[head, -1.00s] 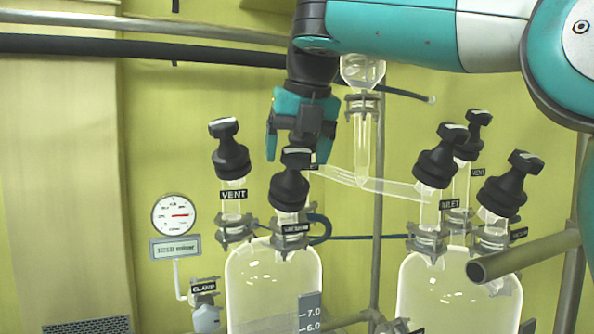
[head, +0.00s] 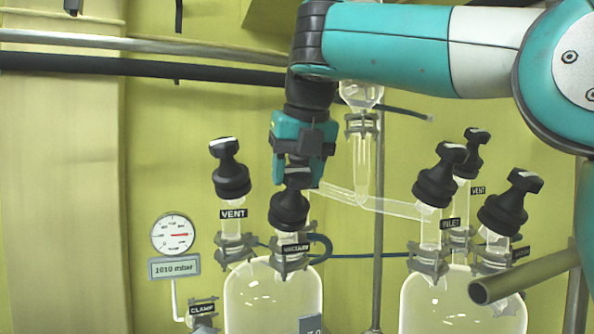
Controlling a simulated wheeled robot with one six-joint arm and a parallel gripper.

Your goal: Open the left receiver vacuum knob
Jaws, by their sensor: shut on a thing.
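The left receiver (head: 272,298) is a clear glass vessel at the lower middle of the head view. Its black vacuum knob (head: 288,210) stands on the right neck, above a label (head: 295,249) that reads VACUUM. My gripper (head: 297,178), teal and black, points down from above and is shut on the top handle of this knob. The fingers partly hide the handle, so I cannot tell its exact turn. The left receiver's VENT knob (head: 230,175) stands just to the left, apart from my gripper.
The right receiver (head: 440,300) carries several similar black knobs, one over an INLET label (head: 450,224). A slanted glass tube (head: 385,206) runs behind my gripper to the right. A pressure gauge (head: 173,234) hangs at left over a display (head: 174,267) reading 1010 mbar.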

